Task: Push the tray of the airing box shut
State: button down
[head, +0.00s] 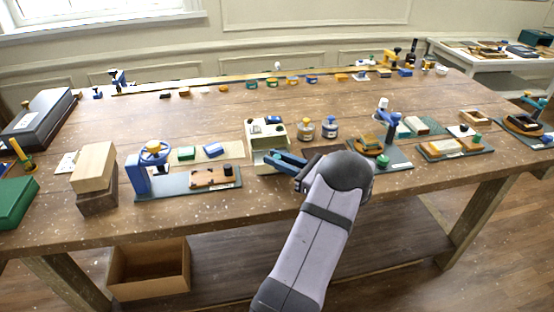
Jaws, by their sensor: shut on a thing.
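My gripper (281,159) has blue fingers and reaches in from the right, at the tray's front. The fingers are shut on the tray, as far as I can tell; the exact contact is small and partly hidden by the fingers and my wrist.
A blue-wheeled press (153,152) on a grey base stands to the left. An open carton (150,268) sits below the table.

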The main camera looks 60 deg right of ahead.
jog(key=shift+w+d+f+b, duration=0.15)
jog(key=shift+w+d+b, duration=0.4)
jog(key=shift+w+d, duration=0.85)
jog(key=c, duration=1.6)
grip_release()
jog(key=shift+s, duration=0.15)
jog(key=s+b, duration=0.2)
jog(key=s, duration=0.3)
jog(key=shift+s, duration=1.1)
jog(key=shift+c, duration=0.4)
